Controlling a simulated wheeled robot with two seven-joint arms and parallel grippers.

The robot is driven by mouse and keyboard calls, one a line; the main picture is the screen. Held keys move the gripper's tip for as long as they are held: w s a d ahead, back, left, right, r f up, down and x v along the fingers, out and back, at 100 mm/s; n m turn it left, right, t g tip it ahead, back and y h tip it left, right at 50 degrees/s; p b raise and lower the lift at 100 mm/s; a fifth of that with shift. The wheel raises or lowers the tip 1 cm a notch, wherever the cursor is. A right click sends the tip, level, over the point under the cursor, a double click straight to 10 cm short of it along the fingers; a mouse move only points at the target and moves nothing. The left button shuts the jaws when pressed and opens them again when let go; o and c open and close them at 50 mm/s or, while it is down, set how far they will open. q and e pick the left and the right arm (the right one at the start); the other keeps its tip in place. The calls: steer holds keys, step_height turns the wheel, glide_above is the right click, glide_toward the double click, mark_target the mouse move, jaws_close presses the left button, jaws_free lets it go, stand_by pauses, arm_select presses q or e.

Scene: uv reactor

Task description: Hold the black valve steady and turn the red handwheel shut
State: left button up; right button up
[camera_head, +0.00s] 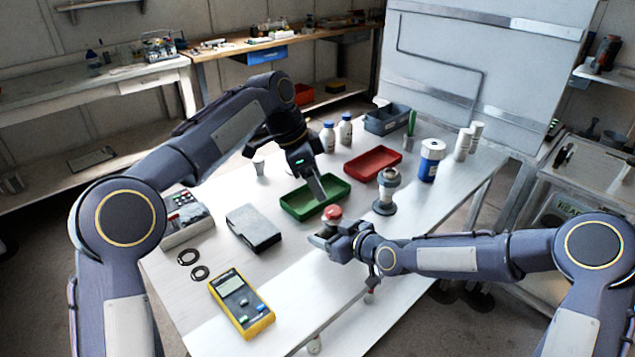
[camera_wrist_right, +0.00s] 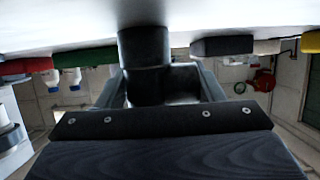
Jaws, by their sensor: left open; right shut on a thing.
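The red handwheel (camera_head: 332,212) sits on top of the black valve, right at my right gripper in the head view. In the right wrist view the black valve (camera_wrist_right: 145,52) is a dark stepped cylinder between the fingers. My right gripper (camera_head: 335,232) is shut on the valve body, which it mostly hides in the head view.
A green tray (camera_head: 285,207) and a red tray (camera_head: 355,172) lie behind. A grey stepped fitting (camera_head: 385,205) stands right of the handwheel. The table front is mostly clear.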

steer(key=o, duration=1.2)
steer(key=shift+o, duration=0.2)
